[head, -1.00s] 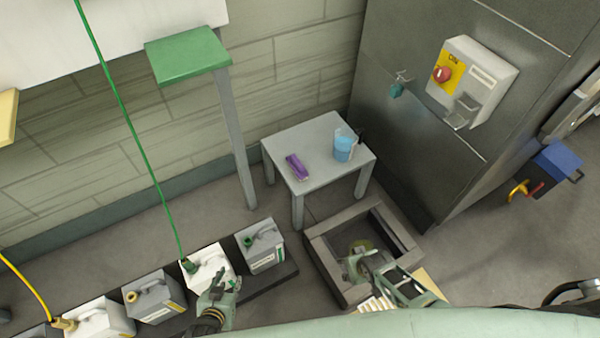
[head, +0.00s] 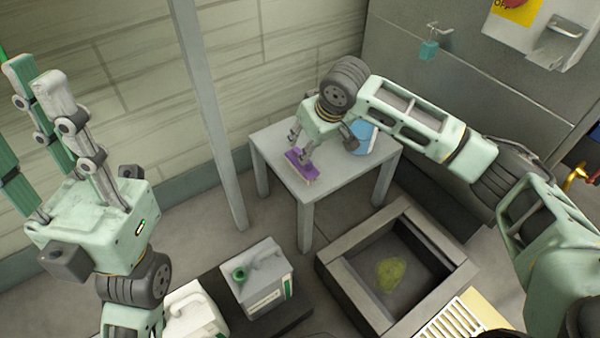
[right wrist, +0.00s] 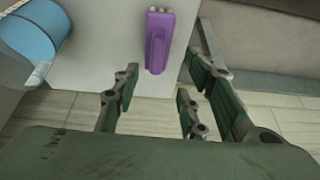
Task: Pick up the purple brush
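The purple brush (head: 300,168) lies on the small grey table (head: 345,180), near its front left part. In the right wrist view the brush (right wrist: 158,42) lies just beyond the fingertips, between the finger lines, with its pale bristle end away from me. My right gripper (head: 301,146) is open above the brush and points down at it. In the right wrist view its fingers (right wrist: 162,86) stand apart with nothing between them. My left gripper (head: 45,95) is raised at the left with its fingers up, spread and empty, far from the brush.
A blue container (head: 362,138) stands on the table close to my right gripper, partly hidden by it. A grey post (head: 210,120) rises left of the table. An open dark box (head: 345,285) and white canisters (head: 258,278) are on the floor in front.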

